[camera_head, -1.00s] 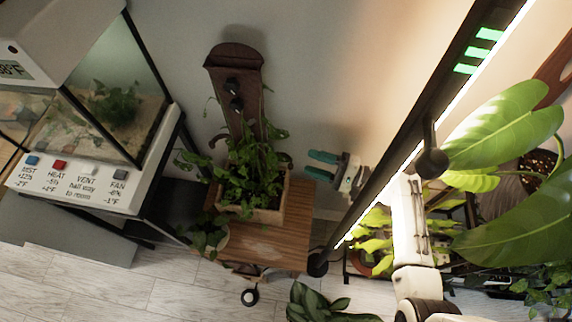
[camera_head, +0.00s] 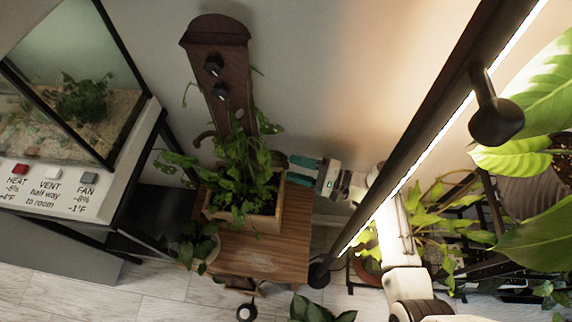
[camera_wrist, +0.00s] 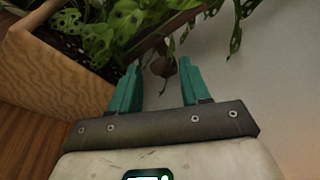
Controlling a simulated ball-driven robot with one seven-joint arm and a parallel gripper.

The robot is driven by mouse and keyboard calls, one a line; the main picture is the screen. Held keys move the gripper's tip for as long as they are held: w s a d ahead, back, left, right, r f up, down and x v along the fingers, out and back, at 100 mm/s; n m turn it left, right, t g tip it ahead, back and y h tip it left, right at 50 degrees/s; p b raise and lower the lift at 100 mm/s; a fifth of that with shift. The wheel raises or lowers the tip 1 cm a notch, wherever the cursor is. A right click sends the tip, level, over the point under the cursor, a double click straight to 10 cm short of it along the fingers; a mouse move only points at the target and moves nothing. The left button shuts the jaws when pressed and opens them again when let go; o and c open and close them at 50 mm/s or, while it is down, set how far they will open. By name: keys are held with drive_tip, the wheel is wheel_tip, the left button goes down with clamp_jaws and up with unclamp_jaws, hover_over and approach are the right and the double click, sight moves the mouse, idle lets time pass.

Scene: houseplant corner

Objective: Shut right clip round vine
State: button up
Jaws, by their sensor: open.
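A leafy vine plant (camera_head: 240,165) grows in a wooden box planter (camera_head: 262,222), with a dark wooden board (camera_head: 222,60) upright behind it. Two dark round fittings, an upper one (camera_head: 213,66) and a lower one (camera_head: 220,91), sit on the board. I cannot tell whether either is a clip. My gripper (camera_head: 289,168) is open, just right of the plant, its teal fingers pointing left. In the wrist view, a brown rounded piece (camera_wrist: 164,66) shows between the open fingertips (camera_wrist: 159,67). It may be the right clip, but its state and the vine there are unclear.
The planter stands on a wooden cart (camera_head: 262,258). A glass terrarium (camera_head: 75,95) with a labelled button panel is at the left. A long lit lamp bar (camera_head: 420,140) slants across the right, close to my arm. Large-leaved plants crowd the right side.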

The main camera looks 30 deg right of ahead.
sight(286, 165)
drive_tip(key=shift+x, duration=1.8)
clamp_jaws()
